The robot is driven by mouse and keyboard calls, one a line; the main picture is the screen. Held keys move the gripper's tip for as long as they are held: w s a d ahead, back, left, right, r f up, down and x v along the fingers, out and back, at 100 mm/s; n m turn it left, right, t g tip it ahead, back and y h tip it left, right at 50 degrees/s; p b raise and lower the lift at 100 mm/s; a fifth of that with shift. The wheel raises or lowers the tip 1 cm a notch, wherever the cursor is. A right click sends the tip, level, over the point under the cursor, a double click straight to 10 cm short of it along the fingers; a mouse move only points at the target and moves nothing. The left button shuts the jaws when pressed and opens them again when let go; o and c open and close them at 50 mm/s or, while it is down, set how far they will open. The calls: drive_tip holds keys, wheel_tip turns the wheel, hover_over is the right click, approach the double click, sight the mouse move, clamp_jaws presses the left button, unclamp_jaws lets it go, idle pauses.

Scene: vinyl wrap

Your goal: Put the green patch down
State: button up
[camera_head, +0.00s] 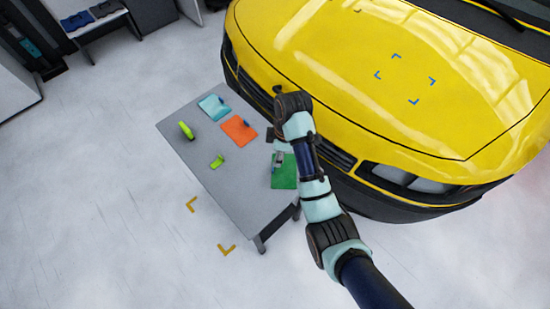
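The green patch (284,174) is at the right end of the grey table, partly covered by my arm. My gripper (279,160) is over the patch's upper edge, pointing down at it. The fingers are small and partly hidden by my arm, so I cannot tell whether they are open or shut. I also cannot tell whether the patch rests on the table or is held just above it.
The grey table (215,175) also bears an orange patch (238,130), a light blue patch (214,107) and two lime-green items (186,130) (217,162). A yellow car (370,75) with blue corner marks on its hood stands close behind the table.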

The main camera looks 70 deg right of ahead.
wheel_tip(320, 180, up, 2)
drive_tip(key=shift+s+r+p, duration=0.15)
drive_tip(key=shift+r+p, duration=0.05)
drive_tip(key=shift+p, duration=0.55)
drive_tip(key=w+a+r+m+t+h, duration=0.1)
drive_tip(key=w+a+r+t+h, duration=0.15)
drive_tip(key=w+a, duration=0.75)
drive_tip(key=a+r+m+t, duration=0.1)
drive_tip(key=a+r+t, duration=0.2)
drive_tip(key=a, duration=0.6)
drive_tip(key=a+r+m+t+y, duration=0.1)
drive_tip(key=a+r+t, duration=0.2)
drive_tip(key=a+r, duration=0.5)
drive_tip(key=a+r+m+t+y, duration=0.1)
drive_tip(key=a+r+t, duration=0.2)
drive_tip(key=a, duration=0.8)
wheel_tip(320, 180, up, 2)
drive_tip(key=shift+s+r, duration=0.15)
drive_tip(key=shift+s, duration=0.3)
drive_tip(key=shift+d, duration=0.1)
